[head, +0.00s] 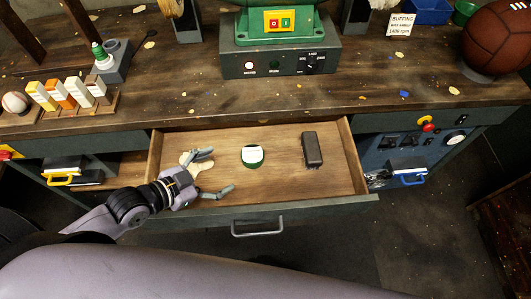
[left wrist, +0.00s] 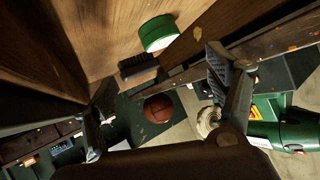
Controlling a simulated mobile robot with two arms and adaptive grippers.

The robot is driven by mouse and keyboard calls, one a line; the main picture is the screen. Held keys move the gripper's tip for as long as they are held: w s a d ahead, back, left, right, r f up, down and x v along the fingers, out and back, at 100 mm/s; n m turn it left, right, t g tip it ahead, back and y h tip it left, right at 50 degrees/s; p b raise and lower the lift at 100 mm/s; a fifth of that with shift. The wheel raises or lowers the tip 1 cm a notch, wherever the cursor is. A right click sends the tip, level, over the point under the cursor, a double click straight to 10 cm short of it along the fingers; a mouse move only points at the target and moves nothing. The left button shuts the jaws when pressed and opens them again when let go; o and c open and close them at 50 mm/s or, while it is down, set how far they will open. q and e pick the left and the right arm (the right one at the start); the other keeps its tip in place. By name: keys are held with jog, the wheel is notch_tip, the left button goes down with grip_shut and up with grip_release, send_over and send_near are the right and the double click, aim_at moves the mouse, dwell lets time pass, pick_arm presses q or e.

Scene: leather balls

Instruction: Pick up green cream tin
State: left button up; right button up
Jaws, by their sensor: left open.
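The green cream tin (head: 252,156) is a small round tin with a white label, lying in the open wooden drawer (head: 285,190), near its middle. It also shows at the top of the left wrist view (left wrist: 157,34), beyond the fingers. My left gripper (head: 212,173) is open over the left part of the drawer, its fingers pointing right toward the tin. It is apart from the tin, with nothing between its fingers. In the left wrist view the spread fingers (left wrist: 160,85) show at both sides. My right gripper is not in view.
A pale object (head: 196,163) lies partly behind my left gripper. The drawer walls and the bench edge (head: 300,112) enclose the space. Drawer floor around the tin is clear.

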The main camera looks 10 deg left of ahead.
aim_at(247, 158)
pick_arm(q)
jog(key=shift+w+f, duration=0.3)
jog(key=shift+f, duration=0.1)
jog(key=shift+w, duration=0.25)
jog(key=x, duration=0.5)
jog(key=shift+w+d+b, duration=0.3)
jog(key=shift+w+b, duration=0.05)
jog(key=shift+w+d+f, duration=0.3)
jog(key=shift+w+f, duration=0.05)
jog(key=x, duration=0.3)
jog(key=shift+w+d+f, duration=0.15)
jog(key=shift+d+f, duration=0.05)
jog(key=shift+d, duration=0.1)
jog(key=shift+w+d+f, duration=0.25)
jog(key=shift+w, duration=0.05)
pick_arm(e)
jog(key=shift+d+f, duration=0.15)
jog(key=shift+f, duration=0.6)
pick_arm(q)
jog(key=shift+c, duration=0.5)
